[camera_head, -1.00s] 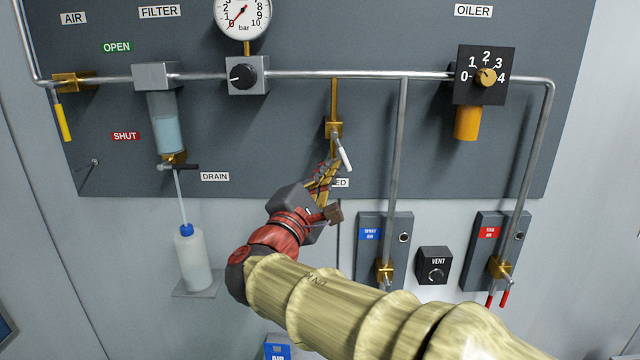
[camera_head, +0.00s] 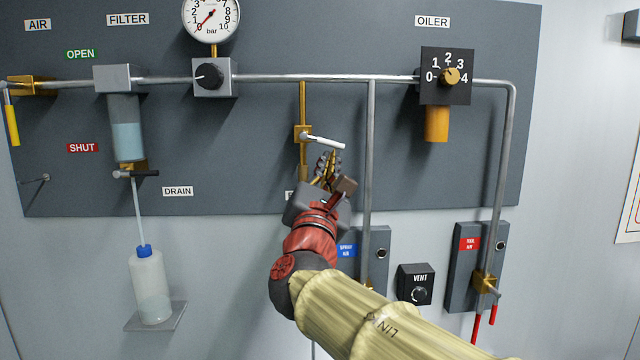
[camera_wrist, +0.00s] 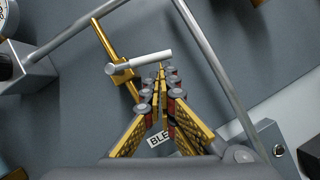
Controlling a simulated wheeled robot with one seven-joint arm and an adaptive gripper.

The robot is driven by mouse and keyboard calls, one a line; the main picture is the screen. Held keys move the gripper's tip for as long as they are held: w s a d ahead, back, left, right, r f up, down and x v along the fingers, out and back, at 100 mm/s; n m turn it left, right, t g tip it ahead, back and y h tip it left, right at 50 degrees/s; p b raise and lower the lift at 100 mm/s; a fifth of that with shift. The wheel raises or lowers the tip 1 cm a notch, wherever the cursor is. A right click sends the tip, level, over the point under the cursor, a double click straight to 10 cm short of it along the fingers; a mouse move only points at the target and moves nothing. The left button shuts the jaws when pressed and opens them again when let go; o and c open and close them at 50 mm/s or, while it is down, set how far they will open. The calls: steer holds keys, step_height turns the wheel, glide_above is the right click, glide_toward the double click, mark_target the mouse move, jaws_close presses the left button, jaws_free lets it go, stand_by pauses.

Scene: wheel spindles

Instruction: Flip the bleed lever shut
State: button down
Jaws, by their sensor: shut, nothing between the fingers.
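The bleed lever (camera_head: 325,142) is a white handle on a brass valve (camera_head: 303,134) on the thin brass pipe below the main line. It points right, nearly level and dipping slightly to the right, across the pipe. It also shows in the wrist view (camera_wrist: 140,62). My gripper (camera_head: 329,156) is shut and empty, its fingertips just below the lever's outer half. In the wrist view my fingertips (camera_wrist: 160,72) are close under the handle; I cannot tell whether they touch it. The bleed label (camera_wrist: 158,138) is partly hidden by my gripper.
A grey vertical pipe (camera_head: 370,180) runs just right of the lever and my gripper. The gauge (camera_head: 211,15) and regulator knob (camera_head: 209,76) are at upper left. The oiler (camera_head: 437,122) is at right.

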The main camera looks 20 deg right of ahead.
steer(key=shift+s+d+r+b, duration=0.1)
steer(key=shift+d+r+b, duration=0.25)
steer(key=shift+b, duration=0.3)
steer(key=shift+d+r, duration=0.1)
steer(key=shift+r, duration=0.05)
stand_by(0.4)
steer(key=s+a+f+b, duration=0.3)
steer(key=s+f+b, duration=0.1)
steer(key=s+f, duration=0.3)
steer(key=shift+s+a+f, duration=0.25)
steer(key=shift+s+f, duration=0.05)
steer(key=shift+f, duration=0.3)
stand_by(0.3)
